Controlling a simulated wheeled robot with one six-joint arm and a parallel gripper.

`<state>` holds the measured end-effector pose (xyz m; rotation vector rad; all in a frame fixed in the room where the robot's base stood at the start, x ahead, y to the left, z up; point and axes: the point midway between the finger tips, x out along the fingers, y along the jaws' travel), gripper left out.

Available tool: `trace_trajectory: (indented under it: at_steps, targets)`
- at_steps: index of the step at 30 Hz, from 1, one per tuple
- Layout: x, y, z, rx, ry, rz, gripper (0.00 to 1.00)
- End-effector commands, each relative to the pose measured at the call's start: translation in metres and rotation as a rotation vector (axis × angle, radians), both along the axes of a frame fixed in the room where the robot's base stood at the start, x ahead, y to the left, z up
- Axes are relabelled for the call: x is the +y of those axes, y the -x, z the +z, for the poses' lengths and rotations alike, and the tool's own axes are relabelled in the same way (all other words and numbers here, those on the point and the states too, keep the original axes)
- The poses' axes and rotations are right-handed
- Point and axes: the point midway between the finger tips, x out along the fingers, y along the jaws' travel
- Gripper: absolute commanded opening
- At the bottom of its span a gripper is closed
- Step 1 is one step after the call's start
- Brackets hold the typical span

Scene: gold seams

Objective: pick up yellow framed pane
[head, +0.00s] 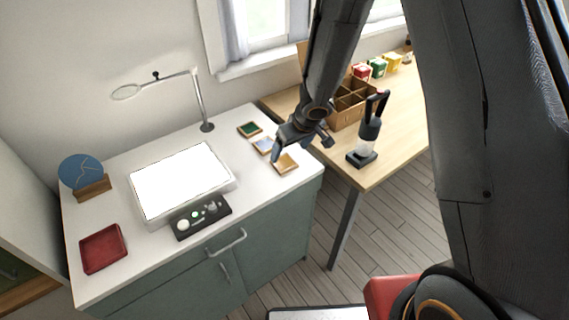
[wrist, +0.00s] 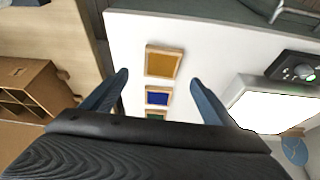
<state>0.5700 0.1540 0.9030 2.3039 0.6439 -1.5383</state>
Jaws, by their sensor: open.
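The yellow framed pane (head: 287,163) lies flat on the white cabinet top near its right edge. In the wrist view the yellow pane (wrist: 163,63) shows an amber centre in a light wooden frame, ahead of and between my fingers. My gripper (head: 296,150) is above the panes in the head view, open and empty; its two fingers also show in the wrist view (wrist: 160,82). A blue framed pane (wrist: 157,97) and a green framed pane (wrist: 156,117) lie in a row behind the yellow one. The green pane (head: 250,130) is partly hidden in the wrist view.
A lit white light panel (head: 182,182), a control box (head: 201,216), a red tray (head: 103,248) and a magnifier lamp (head: 207,126) share the cabinet top. A wooden table with a divided box (head: 345,112) and a dark-handled device (head: 366,140) stands to the right.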

Motion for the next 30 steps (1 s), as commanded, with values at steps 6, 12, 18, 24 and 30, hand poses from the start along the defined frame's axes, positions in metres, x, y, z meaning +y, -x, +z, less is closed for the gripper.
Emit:
trace_trajectory:
  at_steps: [6,12,18,24,30]
  targets:
    - [0.003,-0.006,-0.02,0.0,0.002,-0.002,0.8]
    - [0.007,-0.008,-0.038,0.0,0.002,-0.002,0.8]
    - [0.012,-0.013,-0.059,0.001,0.002,-0.003,0.8]
    - [0.014,-0.016,-0.066,0.001,0.003,-0.003,0.8]
    - [0.014,-0.016,-0.065,0.0,0.003,-0.002,0.76]
